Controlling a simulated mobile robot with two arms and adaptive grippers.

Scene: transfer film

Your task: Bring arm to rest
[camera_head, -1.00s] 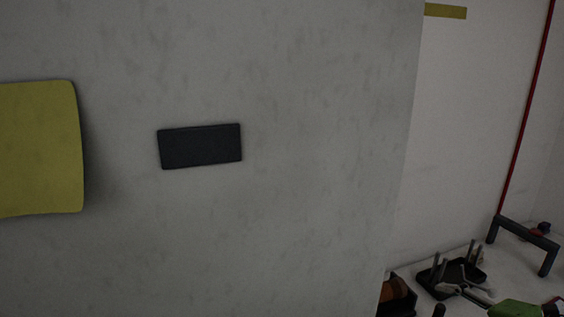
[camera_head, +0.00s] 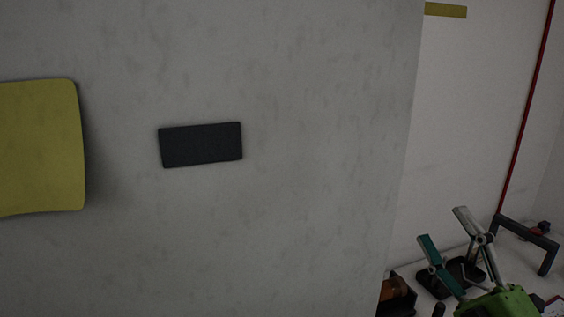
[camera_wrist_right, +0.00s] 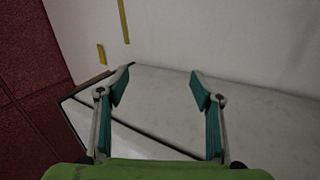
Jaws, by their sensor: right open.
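My right gripper (camera_head: 448,247) shows at the lower right in the head view, with a green body and teal-padded fingers. Its fingers are spread and point up, in front of a black tray-like holder (camera_head: 432,284). In the right wrist view the gripper (camera_wrist_right: 157,88) is open with nothing between its fingers. Beyond them are a pale surface and a white wall. My left gripper is in neither view.
A grey wall (camera_head: 300,220) with a dark rectangular plate (camera_head: 200,145) and a yellow panel (camera_head: 38,148) fills most of the head view. A dark bracket (camera_head: 527,233) stands at the far right. A reddish floor (camera_wrist_right: 35,130) lies left in the wrist view.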

